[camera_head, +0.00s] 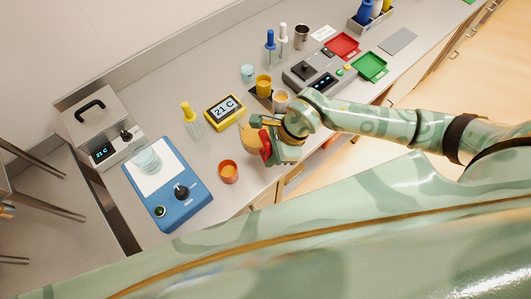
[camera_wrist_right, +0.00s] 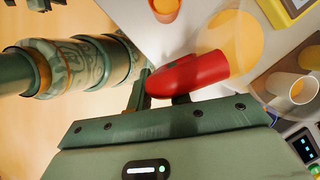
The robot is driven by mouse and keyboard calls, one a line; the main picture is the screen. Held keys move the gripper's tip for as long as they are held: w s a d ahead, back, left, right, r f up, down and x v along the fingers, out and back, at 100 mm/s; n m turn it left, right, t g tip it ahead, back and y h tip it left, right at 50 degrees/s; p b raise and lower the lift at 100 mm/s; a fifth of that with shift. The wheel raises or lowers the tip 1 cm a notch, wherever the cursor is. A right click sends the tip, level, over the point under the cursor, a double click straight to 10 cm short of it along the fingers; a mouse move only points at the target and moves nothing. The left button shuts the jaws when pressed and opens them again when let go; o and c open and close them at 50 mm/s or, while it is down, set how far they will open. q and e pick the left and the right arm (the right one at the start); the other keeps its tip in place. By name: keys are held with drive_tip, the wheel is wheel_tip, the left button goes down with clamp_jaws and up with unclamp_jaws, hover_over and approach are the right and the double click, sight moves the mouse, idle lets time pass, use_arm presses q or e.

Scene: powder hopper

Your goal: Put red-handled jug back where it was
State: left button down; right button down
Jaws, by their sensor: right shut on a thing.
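My right gripper (camera_head: 270,142) is shut on the red handle (camera_wrist_right: 190,75) of the jug, near the front edge of the counter. In the head view the red handle (camera_head: 266,146) shows between the fingers. The clear jug body (camera_wrist_right: 229,38) shows beyond the handle in the wrist view, with orange-yellow contents. In the head view the jug body (camera_head: 248,133) is partly hidden by my gripper, left of it. I cannot tell how far the jug is above the counter. My left gripper is not in view.
An orange cup (camera_head: 229,172) stands left of my right gripper, near the front edge. A yellow timer (camera_head: 224,111), a white cup (camera_head: 281,99) and a grey device (camera_head: 318,76) stand behind it. A blue stirrer plate (camera_head: 168,185) holds a glass beaker (camera_head: 148,158).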

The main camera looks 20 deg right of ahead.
drive_tip(key=w+f, duration=0.2)
drive_tip(key=shift+w+a+f, duration=0.15)
drive_tip(key=shift+w+f, duration=0.05)
drive_tip(key=shift+f, duration=0.15)
drive_tip(key=shift+w+f, duration=0.15)
drive_tip(key=shift+f, duration=0.75)
drive_tip(key=shift+w+f, duration=0.1)
drive_tip(key=shift+f, duration=0.8)
drive_tip(key=c, duration=1.3)
unclamp_jaws()
drive_tip(key=shift+f, duration=0.1)
drive_tip(key=shift+s, duration=0.1)
drive_tip(key=v, duration=1.2)
